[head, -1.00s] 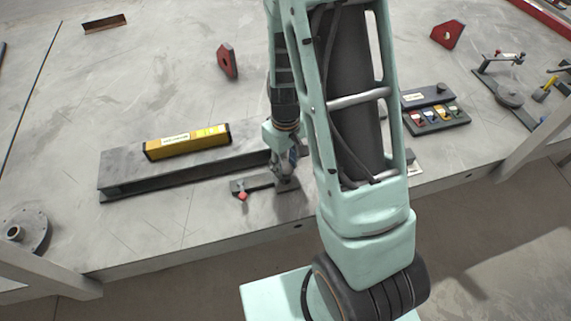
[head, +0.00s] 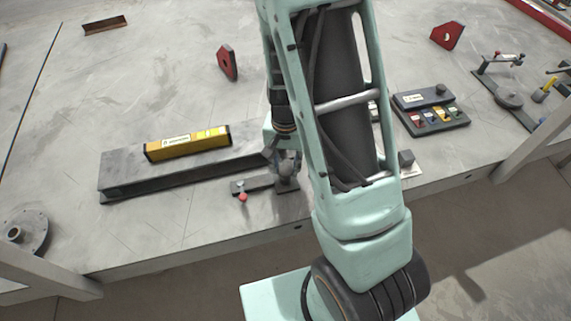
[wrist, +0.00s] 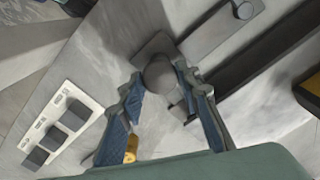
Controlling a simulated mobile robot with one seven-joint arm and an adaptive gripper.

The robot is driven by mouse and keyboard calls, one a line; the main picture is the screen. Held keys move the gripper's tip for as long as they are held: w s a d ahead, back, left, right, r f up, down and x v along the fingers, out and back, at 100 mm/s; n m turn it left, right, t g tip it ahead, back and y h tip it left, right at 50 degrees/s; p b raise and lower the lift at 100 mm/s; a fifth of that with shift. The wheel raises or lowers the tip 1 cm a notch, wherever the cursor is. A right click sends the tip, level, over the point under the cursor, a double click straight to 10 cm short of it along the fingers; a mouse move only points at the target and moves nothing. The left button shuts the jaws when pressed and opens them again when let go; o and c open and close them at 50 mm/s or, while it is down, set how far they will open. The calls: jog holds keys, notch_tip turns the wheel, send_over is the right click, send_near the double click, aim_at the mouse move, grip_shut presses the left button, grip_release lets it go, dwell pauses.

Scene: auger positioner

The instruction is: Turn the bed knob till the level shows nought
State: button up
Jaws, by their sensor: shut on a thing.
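The yellow level (head: 188,143) lies lengthwise on a long grey steel beam (head: 120,180). Its reading is too small to make out. A rounded grey knob (wrist: 159,75) stands on a flat grey plate (wrist: 157,46), close to the beam's right end. My gripper (wrist: 160,92) has its two blue-padded fingers on either side of the knob, shut on it. In the head view my gripper (head: 284,165) is beside the beam's right end, partly hidden by my arm.
A small lever with a red ball (head: 242,197) sits just left of my gripper. A white strip with black blocks (wrist: 57,130) lies left of my fingers. A dark control box with coloured switches (head: 432,117) stands to the right. The table's front edge is close.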

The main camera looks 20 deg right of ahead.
aim_at(285, 169)
jog(key=shift+m+p, duration=0.3)
jog(key=shift+m, duration=1.3)
jog(key=o, duration=1.2)
jog(key=shift+c, duration=0.2)
jog(key=shift+r, duration=0.1)
notch_tip(285, 169, up, 12)
